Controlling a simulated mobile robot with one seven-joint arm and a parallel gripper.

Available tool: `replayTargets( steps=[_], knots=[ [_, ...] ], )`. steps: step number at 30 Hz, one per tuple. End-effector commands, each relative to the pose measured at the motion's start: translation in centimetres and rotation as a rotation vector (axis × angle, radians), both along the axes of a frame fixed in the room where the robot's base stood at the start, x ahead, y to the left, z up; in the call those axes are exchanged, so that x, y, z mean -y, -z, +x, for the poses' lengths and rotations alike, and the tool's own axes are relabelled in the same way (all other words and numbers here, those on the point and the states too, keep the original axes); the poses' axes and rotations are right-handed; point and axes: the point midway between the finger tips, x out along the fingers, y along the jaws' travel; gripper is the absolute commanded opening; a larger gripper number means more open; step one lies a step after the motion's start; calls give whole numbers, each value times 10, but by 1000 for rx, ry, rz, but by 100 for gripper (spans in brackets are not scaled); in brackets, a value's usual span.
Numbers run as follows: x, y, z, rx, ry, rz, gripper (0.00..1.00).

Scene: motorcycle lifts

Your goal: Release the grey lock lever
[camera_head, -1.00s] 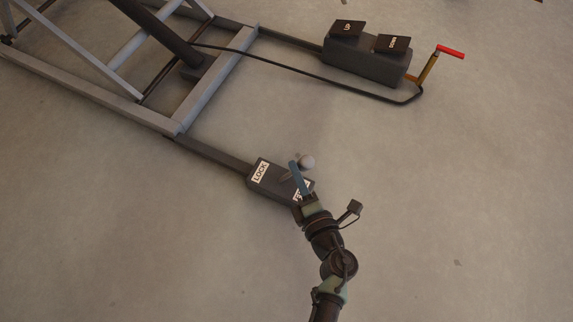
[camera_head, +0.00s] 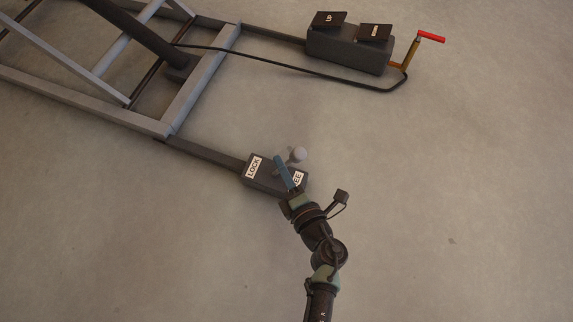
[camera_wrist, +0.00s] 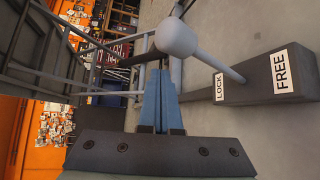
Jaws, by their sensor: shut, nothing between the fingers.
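The grey lock lever, with its round knob (camera_head: 298,153), sticks up from a dark box (camera_head: 272,185) that bears LOCK and FREE labels. LOCK is at the left end and FREE at the right. The lever leans toward the upper right in the head view. My gripper (camera_head: 278,158) is shut and empty, its blue fingers crossing in front of the lever shaft. In the wrist view the fingertips (camera_wrist: 160,68) are just below the knob (camera_wrist: 176,37), and the shaft (camera_wrist: 220,67) runs right to the box. I cannot tell whether they touch.
The grey lift frame (camera_head: 200,85) stands at upper left, joined to the box by a dark bar (camera_head: 205,152). A pedal unit (camera_head: 345,50) with UP and a second pedal, and a red-handled crank (camera_head: 431,37), are at upper right. The floor around is clear.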

Motion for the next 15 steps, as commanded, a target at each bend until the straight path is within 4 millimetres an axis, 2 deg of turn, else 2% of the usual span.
replayTargets(
  steps=[1,2,3,9,15],
  knots=[
    [-9,-8,3,2,-8,2,0],
    [-9,-7,-1,-1,-6,2,0],
    [-1,-2,-13,-5,-2,2,0],
    [15,7,-53,-1,-8,3,0],
    [26,13,-78,4,-12,5,0]
  ],
)
